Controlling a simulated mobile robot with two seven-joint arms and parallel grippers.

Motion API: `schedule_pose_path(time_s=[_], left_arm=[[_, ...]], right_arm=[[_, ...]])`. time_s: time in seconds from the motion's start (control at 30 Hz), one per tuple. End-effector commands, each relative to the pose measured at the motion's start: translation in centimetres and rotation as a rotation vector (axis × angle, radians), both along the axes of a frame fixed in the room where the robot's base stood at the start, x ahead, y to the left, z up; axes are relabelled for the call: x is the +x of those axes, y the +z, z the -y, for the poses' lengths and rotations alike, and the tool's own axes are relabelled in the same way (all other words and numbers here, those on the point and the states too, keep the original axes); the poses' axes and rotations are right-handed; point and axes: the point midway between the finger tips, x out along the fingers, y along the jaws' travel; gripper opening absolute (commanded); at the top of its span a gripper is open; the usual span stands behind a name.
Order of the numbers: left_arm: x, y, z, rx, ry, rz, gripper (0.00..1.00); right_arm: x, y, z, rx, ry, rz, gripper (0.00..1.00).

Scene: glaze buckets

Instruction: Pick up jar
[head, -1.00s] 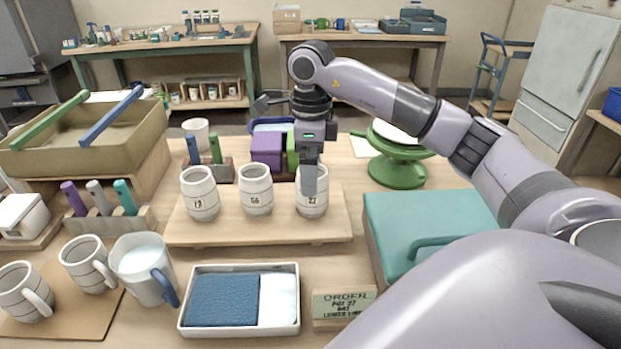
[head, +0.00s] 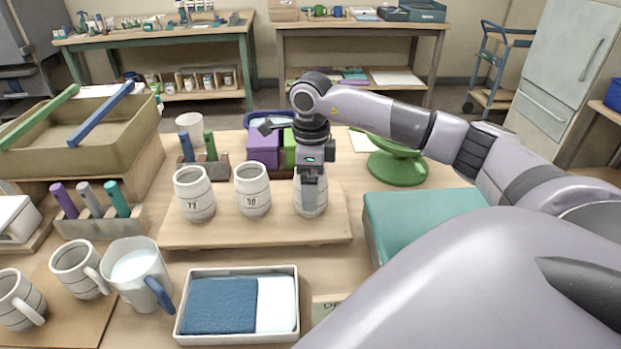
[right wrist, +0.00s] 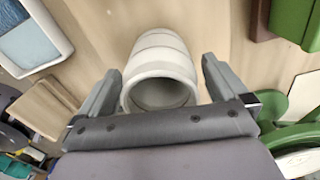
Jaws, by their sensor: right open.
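Three white ribbed jars stand upright in a row on a wooden board (head: 255,238): a left jar (head: 194,190), a middle jar (head: 252,190) and a right jar (head: 322,198). My right gripper (head: 308,192) points down at the right jar and hides much of its front, including its label. In the right wrist view, the right jar (right wrist: 160,62) lies between the spread fingers of my open right gripper (right wrist: 160,70), with a visible gap on both sides. The jar's open mouth faces the camera. My left gripper is not in view.
A green turntable (head: 398,170) and a teal case (head: 420,215) stand right of the board. Purple and green blocks (head: 263,148) sit close behind the jars. A tray with a blue sponge (head: 222,305) and several mugs (head: 138,270) are in front. My arm mostly hides an order sign (head: 326,308).

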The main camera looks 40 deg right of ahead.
Motion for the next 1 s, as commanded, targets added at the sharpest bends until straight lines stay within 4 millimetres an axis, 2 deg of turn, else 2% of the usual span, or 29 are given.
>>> schedule_pose_path(time_s=[0.17,0.2,0.4,0.77,0.87,1.0], left_arm=[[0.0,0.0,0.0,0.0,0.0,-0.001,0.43],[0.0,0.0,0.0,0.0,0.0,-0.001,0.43],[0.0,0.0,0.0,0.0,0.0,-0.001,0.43],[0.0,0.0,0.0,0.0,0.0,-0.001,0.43],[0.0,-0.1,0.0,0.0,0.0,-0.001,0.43],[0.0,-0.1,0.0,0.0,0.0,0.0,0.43]], right_arm=[[0.0,-0.1,0.0,0.0,0.0,0.0,1.0],[0.0,-0.1,0.0,0.0,0.001,0.0,0.97],[0.0,0.0,0.0,0.0,0.0,0.0,0.35],[0.1,0.5,0.0,0.001,0.0,0.004,0.35],[0.1,1.4,0.0,0.0,0.0,0.005,0.35],[0.2,3.6,0.0,0.001,0.0,0.009,0.35]])
